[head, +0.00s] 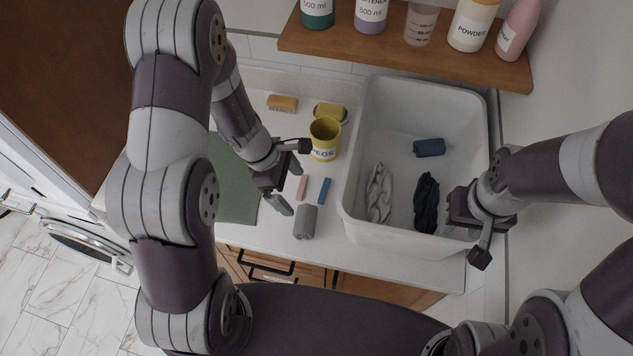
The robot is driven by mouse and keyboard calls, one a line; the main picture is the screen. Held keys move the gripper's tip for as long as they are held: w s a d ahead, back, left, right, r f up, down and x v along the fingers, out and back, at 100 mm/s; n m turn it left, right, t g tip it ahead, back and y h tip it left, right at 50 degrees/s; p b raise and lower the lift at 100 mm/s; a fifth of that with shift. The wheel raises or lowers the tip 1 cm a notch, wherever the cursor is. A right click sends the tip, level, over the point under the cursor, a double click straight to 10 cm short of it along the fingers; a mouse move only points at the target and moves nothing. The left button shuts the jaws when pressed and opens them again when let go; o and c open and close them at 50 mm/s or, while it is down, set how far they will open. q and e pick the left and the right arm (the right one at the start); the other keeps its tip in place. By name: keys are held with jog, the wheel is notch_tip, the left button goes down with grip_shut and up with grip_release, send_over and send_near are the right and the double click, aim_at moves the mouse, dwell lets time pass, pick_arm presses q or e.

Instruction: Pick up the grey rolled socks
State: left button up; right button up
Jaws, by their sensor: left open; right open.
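The grey rolled socks (305,222) lie on the white counter near its front edge, left of the white tub (359,150). My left gripper (291,178) is open and empty, above the counter just up and left of the grey roll, apart from it as far as I can see. My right gripper (472,236) is open at the tub's right front side; its fingers are partly hidden by its own body. Inside the tub lie a blue rolled pair (429,147), a light grey crumpled sock (379,193) and a dark navy sock (426,203).
A pink peg (302,187) and a blue peg (324,191) lie just behind the grey roll. A yellow PEGS cup (325,138), a brush (282,103) and a sponge (330,112) stand further back. A green mat (234,185) lies left. A wooden shelf (400,58) holds several bottles.

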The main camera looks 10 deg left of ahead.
aim_at(304, 217)
pick_arm(q)
jog(key=s+f, duration=0.1)
jog(key=s+d+f, duration=0.1)
jog(key=f, duration=0.1)
jog(key=s+d+f+b, duration=0.1)
jog(key=f, duration=0.1)
jog(key=shift+s+d+f, duration=0.1)
jog(key=shift+d+f, duration=0.05)
jog(key=f, duration=0.1)
jog(key=w+d+f, duration=0.1)
jog(key=f, duration=0.3)
jog(key=shift+w+d+f, duration=0.25)
jog(key=shift+w, duration=0.05)
jog(key=shift+s+f, duration=0.1)
jog(key=shift+f, duration=0.1)
jog(key=shift+s+d+r, duration=0.15)
jog(key=shift+s, duration=0.2)
jog(key=c, duration=0.5)
jog(key=shift+w, duration=0.1)
jog(key=shift+c, duration=1.4)
pick_arm(e)
jog(key=s, duration=0.2)
jog(key=shift+s+a+r, duration=0.1)
jog(key=shift+s, duration=0.2)
